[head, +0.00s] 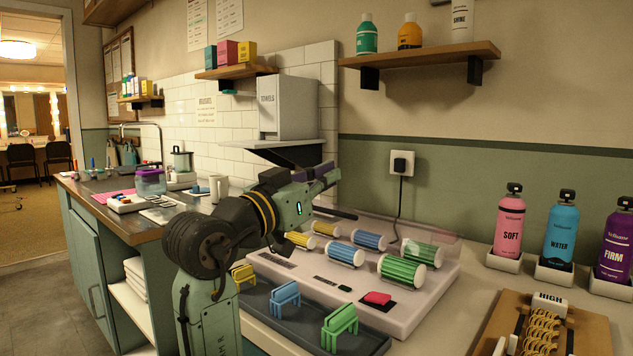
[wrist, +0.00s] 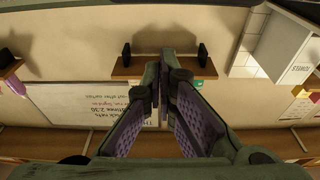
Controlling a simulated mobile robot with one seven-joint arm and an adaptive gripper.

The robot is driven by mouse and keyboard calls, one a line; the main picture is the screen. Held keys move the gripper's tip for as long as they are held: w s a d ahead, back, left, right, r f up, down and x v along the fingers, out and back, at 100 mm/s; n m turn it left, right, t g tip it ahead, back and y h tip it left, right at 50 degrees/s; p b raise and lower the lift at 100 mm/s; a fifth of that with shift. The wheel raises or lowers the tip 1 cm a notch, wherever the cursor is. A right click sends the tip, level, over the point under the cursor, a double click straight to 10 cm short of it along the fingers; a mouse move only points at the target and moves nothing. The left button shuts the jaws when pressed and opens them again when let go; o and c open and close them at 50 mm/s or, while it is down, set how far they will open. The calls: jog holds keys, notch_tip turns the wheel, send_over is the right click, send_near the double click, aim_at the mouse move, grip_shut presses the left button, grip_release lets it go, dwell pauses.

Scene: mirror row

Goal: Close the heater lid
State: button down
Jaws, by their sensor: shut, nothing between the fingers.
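The heater (head: 400,318) is a pale box on the counter holding several yellow, blue and green rollers, with a red button in front. A clear, see-through lid (head: 445,243) shows along its back edge; it appears raised, but its exact angle is hard to tell. My gripper (head: 334,172) is above the left back part of the heater, apart from the lid as far as I can see. In the wrist view my gripper (wrist: 164,62) has its fingertips together with nothing between them. The heater and lid are not in the wrist view.
A dark tray (head: 262,322) with yellow, blue and green clips lies in front of the heater. Pink, blue and purple bottles (head: 509,225) stand right. A wooden tray (head: 575,335) is front right. A towel dispenser (head: 288,108) hangs behind my arm. A shelf (head: 420,55) is above.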

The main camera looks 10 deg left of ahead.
jog(key=s+a+f+b, duration=0.2)
jog(key=s+a+f, duration=0.3)
jog(key=s, duration=0.2)
notch_tip(320, 180, up, 8)
jog(key=w+g+y+p, duration=0.2)
jog(key=g+y+p, duration=0.15)
jog(key=p, duration=0.95)
jog(key=shift+g+h, duration=0.35)
jog(key=w+d+f, duration=0.1)
jog(key=w, duration=0.1)
jog(key=w+d+f+p, duration=0.1)
jog(key=w+d+f, duration=0.1)
jog(key=w+d+f+p, duration=0.1)
jog(key=w+f, duration=0.1)
jog(key=shift+w+d, duration=0.2)
jog(key=shift+d, duration=0.1)
jog(key=shift+s+a+f, duration=0.1)
jog(key=shift+s+f, duration=0.15)
jog(key=shift+f, duration=0.15)
